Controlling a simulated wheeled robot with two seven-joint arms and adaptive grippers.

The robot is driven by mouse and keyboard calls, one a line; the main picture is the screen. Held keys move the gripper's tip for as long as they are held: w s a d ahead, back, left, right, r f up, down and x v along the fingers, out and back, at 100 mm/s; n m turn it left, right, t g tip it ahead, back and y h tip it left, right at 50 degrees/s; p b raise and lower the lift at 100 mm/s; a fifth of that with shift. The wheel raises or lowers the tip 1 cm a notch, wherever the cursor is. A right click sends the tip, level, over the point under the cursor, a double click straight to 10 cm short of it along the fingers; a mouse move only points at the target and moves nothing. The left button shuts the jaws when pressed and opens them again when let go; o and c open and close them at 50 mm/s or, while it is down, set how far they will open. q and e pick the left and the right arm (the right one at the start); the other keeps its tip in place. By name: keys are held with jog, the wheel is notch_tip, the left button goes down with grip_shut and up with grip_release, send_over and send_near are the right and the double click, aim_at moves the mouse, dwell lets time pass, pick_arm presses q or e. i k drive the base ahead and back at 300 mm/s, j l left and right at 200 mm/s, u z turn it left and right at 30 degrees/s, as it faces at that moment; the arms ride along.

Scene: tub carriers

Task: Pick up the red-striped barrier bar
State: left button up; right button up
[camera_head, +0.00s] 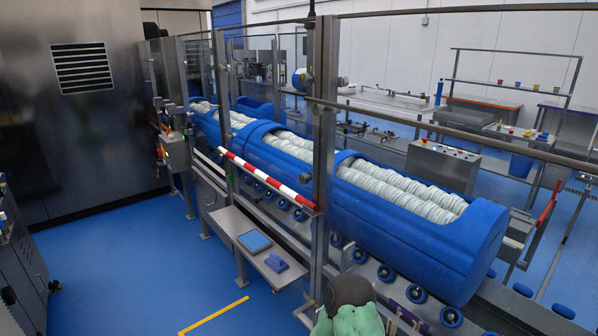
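The red-striped barrier bar (266,179) is a thin red and white bar. It slants down from upper left to lower right along the near side of the roller conveyor, in front of the blue tubs. Its right end is close to a steel post (323,130). I cannot tell how its ends are held. Neither of my grippers shows in the view, and nothing is seen touching the bar.
Blue tubs (400,232) filled with pale rolled items stand on the conveyor behind glass panels. A steel shelf (236,224) below the bar carries a blue pad and a blue block. A green, dark-topped form (350,312) is cut off at the bottom. Blue floor (120,260) is clear at left.

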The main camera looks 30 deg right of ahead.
aim_at(294, 196)
jog(key=z, duration=0.6)
jog(key=i+j+z, duration=0.2)
jog(key=i+j, duration=0.35)
